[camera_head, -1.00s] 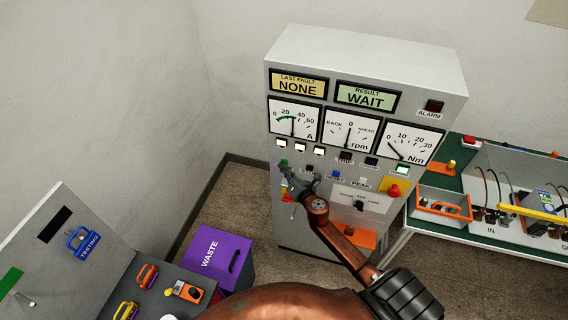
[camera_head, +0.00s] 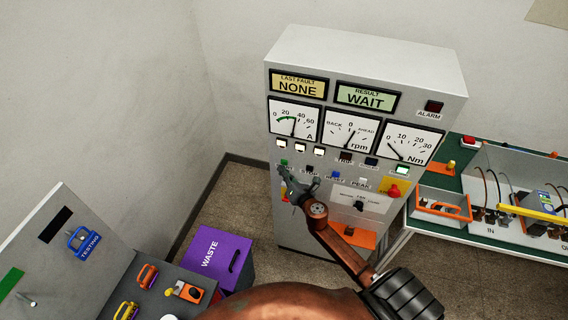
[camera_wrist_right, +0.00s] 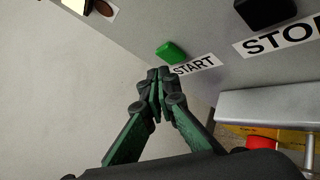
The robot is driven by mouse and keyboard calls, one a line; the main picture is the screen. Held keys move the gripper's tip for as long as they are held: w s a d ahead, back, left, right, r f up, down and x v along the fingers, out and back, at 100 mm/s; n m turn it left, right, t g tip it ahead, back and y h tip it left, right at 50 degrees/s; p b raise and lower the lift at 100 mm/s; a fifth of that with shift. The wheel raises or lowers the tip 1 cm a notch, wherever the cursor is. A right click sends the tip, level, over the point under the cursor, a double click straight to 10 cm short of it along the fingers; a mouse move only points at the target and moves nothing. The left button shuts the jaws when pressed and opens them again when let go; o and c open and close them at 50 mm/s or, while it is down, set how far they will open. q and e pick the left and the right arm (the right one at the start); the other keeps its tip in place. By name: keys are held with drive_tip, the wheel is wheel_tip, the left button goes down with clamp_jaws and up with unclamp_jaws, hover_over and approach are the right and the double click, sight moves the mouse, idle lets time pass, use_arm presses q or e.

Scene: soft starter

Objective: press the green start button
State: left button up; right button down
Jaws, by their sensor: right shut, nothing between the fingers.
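The green start button (camera_wrist_right: 170,52) sits on the grey cabinet front beside the START label (camera_wrist_right: 194,66). In the head view the button (camera_head: 284,162) is a small green spot at the left of the button row. My right gripper (camera_wrist_right: 159,73) is shut with nothing between its fingers. Its tips are close to the button, just below it in the wrist view, with a small gap in the picture. In the head view the right gripper (camera_head: 290,178) is in front of the panel's lower left, beneath the button. My left gripper is not seen.
The black stop button (camera_wrist_right: 265,12) is right of the start button. A red button (camera_head: 394,191) on yellow and a metal guard (camera_wrist_right: 268,103) are also on the panel. The result display (camera_head: 366,96) reads WAIT. A purple waste bin (camera_head: 222,256) stands left of the cabinet.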

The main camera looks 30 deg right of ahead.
drive_tip(key=s+a, duration=0.3)
drive_tip(key=shift+s+a+p, duration=0.15)
drive_tip(key=shift+a+p, duration=0.2)
drive_tip(key=shift+a, duration=0.05)
idle(0.9)
